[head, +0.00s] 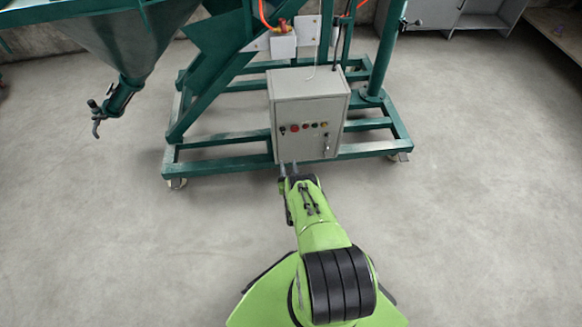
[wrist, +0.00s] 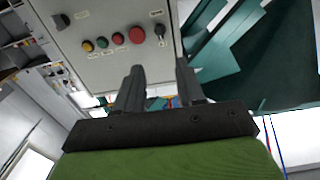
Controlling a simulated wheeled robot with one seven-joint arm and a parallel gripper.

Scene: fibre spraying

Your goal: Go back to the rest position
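My green arm reaches forward in the head view. My gripper (head: 288,167) is at its far end, just under the lower front edge of the grey control box (head: 307,95) in the picture. The wrist view shows my gripper (wrist: 160,75) with its two dark fingers apart and nothing between them. The control box (wrist: 110,30) lies beyond the fingertips there, with a row of yellow, green and red buttons, a larger red button (wrist: 137,35) and a switch (wrist: 160,30). I see no contact between fingers and box, but the exact gap is hard to judge.
The box is mounted on a green wheeled frame (head: 225,168). A green hopper (head: 125,40) with a valve (head: 110,105) hangs at the upper left. Grey cabinets (head: 465,18) stand at the back right. Bare concrete floor (head: 490,190) is free on both sides of my arm.

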